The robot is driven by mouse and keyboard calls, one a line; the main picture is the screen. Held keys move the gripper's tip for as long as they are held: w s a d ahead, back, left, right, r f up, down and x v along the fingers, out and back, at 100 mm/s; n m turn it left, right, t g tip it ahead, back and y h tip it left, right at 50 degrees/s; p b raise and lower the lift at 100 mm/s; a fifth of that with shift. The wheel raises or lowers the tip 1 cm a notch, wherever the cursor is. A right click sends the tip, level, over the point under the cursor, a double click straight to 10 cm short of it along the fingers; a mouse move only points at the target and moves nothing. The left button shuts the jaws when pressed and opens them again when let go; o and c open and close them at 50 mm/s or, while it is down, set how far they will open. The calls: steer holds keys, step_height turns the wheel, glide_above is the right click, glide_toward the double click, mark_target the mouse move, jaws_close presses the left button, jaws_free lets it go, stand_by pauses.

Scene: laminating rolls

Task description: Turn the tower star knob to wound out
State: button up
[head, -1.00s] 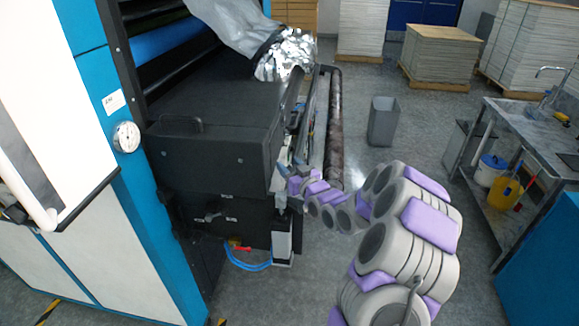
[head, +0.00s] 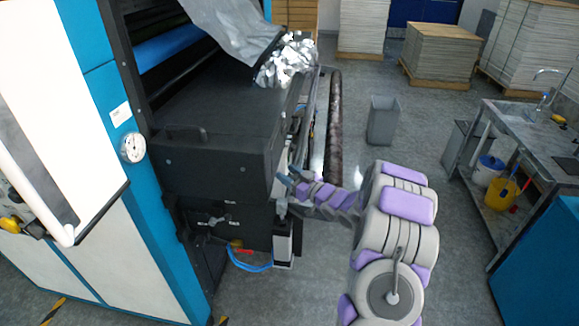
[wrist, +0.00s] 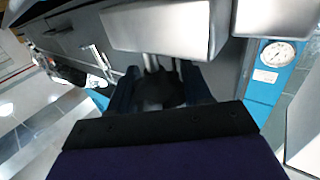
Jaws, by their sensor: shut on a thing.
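In the wrist view, a dark knob-like thing (wrist: 168,92), likely the tower star knob, sits between the two fingers of my gripper (wrist: 160,90). My gripper is shut on it. Short metal rods stand just beyond the knob, below a pale metal block (wrist: 160,28). The knob's lobes and how far it is turned cannot be made out. In the head view, my gripper (head: 284,180) is at the right end of the black machine body (head: 215,165). The knob is hidden there.
A round gauge (head: 133,148) is on the blue machine frame. A long dark roller (head: 334,125) lies behind my arm. A grey bin (head: 383,120) stands on open floor, with a sink bench (head: 520,140) at right.

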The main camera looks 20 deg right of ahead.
steer(key=n+g+y+p, duration=0.1)
steer(key=p, duration=0.1)
steer(key=n+y+p, duration=0.1)
steer(key=y, duration=0.1)
steer(key=shift+s+r+g+p, duration=0.1)
steer(key=shift+r+g+p, duration=0.15)
steer(key=shift+g+p, duration=0.15)
steer(key=n+g+y+p, duration=0.1)
steer(key=n+y+p, duration=0.1)
steer(key=shift+a+f+g+y, duration=0.1)
steer(key=shift+f+g+y, duration=0.05)
steer(key=shift+g+y, duration=0.25)
steer(key=shift+s+a+f+n+g+y, duration=0.1)
steer(key=shift+s+n+g+y, duration=0.05)
steer(key=shift+n+g+y, duration=0.9)
steer(key=shift+a+n+g+y, duration=0.1)
steer(key=shift+n+g+y, duration=0.45)
steer(key=shift+n+g, duration=0.3)
steer(key=shift+s+n+g+y, duration=0.1)
steer(key=shift+n+g+y, duration=0.25)
steer(key=shift+g, duration=0.25)
steer(key=o, duration=1)
